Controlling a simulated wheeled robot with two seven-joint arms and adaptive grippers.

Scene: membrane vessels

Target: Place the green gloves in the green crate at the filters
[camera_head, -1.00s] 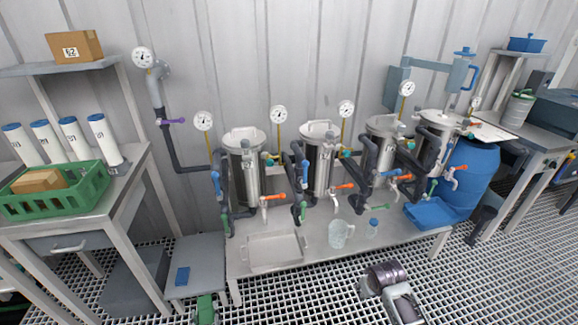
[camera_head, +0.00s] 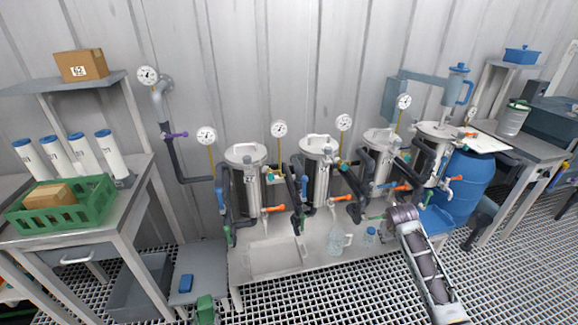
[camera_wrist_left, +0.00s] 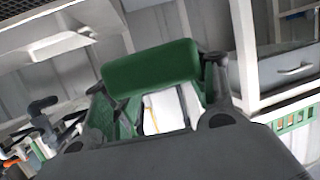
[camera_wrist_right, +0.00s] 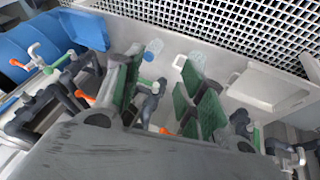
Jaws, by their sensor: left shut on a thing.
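The green gloves (camera_wrist_left: 150,66) are a dark green roll held across the fingertips of my left gripper (camera_wrist_left: 155,85), which is shut on them. In the head view a green shape (camera_head: 205,308), seemingly the held gloves, shows at the bottom edge, right of the left table and well below its top. The green crate (camera_head: 92,222) stands on that table in front of the white filters (camera_head: 84,152) with blue caps. A cardboard box (camera_head: 48,195) lies in it. My right gripper (camera_wrist_right: 160,95) is open and empty over the bench with the vessels.
Several steel vessels (camera_head: 247,178) with valves and gauges stand on the low bench. A clear jug (camera_head: 337,241) and a tray (camera_head: 275,256) are at its front. A grey stand with a blue block (camera_head: 186,283) is left of the bench. A shelf (camera_head: 60,83) overhangs the filters.

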